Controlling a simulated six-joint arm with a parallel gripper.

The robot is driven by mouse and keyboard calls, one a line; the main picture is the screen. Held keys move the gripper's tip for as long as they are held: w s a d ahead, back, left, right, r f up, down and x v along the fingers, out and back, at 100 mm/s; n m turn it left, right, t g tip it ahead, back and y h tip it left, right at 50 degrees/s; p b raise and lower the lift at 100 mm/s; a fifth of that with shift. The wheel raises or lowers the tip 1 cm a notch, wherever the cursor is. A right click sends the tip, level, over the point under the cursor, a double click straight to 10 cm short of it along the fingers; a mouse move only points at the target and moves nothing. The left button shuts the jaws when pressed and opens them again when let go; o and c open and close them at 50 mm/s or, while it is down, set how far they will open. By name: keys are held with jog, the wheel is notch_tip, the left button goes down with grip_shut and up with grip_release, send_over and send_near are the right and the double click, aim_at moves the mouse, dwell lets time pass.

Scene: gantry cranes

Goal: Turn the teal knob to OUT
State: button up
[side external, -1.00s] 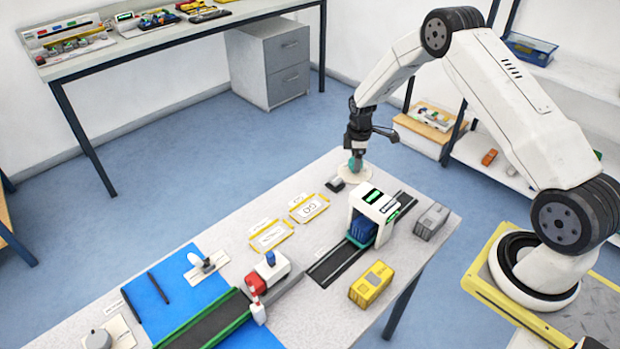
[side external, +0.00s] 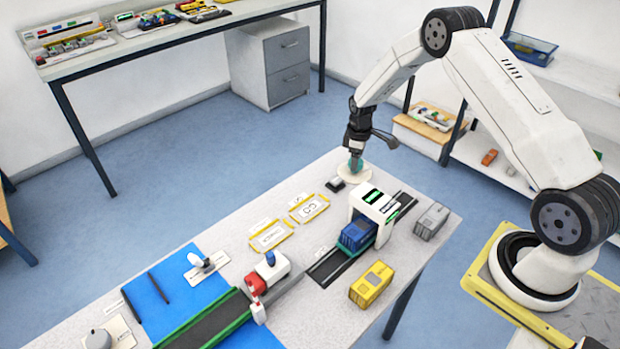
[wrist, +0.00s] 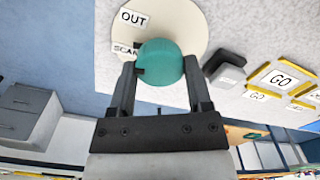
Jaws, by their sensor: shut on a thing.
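The teal knob (wrist: 161,66) sits on a round cream dial plate (wrist: 185,22) on the white table; it also shows in the side external view (side external: 356,164). My gripper (wrist: 160,80) is shut on the knob, one finger on each side of it. In the wrist view the plate carries an OUT label (wrist: 133,18) and a SCAN label (wrist: 124,49), partly covered by the knob. A small dark mark on the knob is on its left side, near the SCAN label. The blue container (side external: 357,236) stands on the dark track, partly out of the white gantry (side external: 374,206).
Next to the dial is a small black and grey block (side external: 335,184). Yellow-framed GO cards (side external: 309,208) lie nearby. A yellow container (side external: 371,285) and a grey container (side external: 432,221) flank the track. A red and white vehicle (side external: 267,272) stands by the green-edged conveyor (side external: 205,325).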

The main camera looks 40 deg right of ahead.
jog(key=m, duration=0.4)
jog(key=shift+m, duration=2.3)
jog(key=o, duration=1.3)
jog(key=shift+r, duration=0.1)
jog(key=shift+r, duration=3.8)
jog(key=shift+a+r, duration=0.1)
